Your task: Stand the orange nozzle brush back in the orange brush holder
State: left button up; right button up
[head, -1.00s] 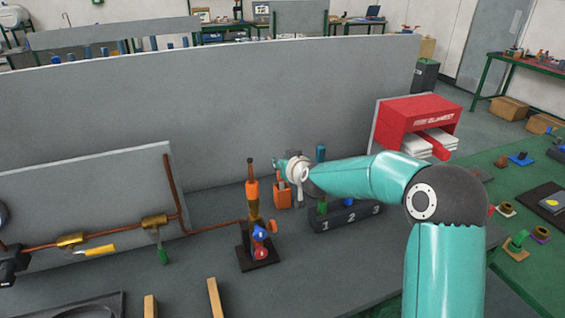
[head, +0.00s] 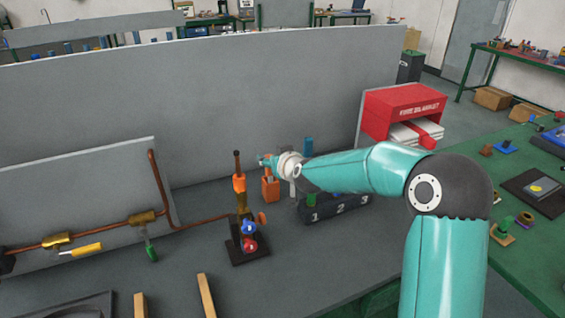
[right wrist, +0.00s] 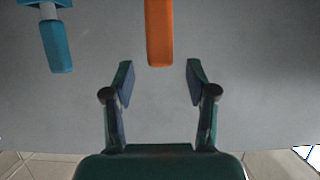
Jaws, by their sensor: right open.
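The orange brush holder (head: 270,189) stands upright on the grey bench, just right of the burner stand. My right gripper (head: 263,161) reaches in from the right, close above the holder, and partly covers its top. In the right wrist view the right gripper (right wrist: 158,78) is open and empty. An orange bar (right wrist: 158,32) lies beyond its fingertips, with its end about centred between them; I cannot tell whether it is the brush or the holder. A small orange piece (head: 262,217) shows beside the burner stand; I cannot tell whether it is the brush. My left gripper is out of view.
A numbered dark block (head: 338,208) and blue-handled tool (head: 308,145) are close right. A grey panel (head: 200,105) rises behind.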

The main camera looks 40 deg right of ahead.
jog(key=v, duration=0.9)
jog(key=shift+s, duration=0.3)
jog(key=shift+a, duration=0.1)
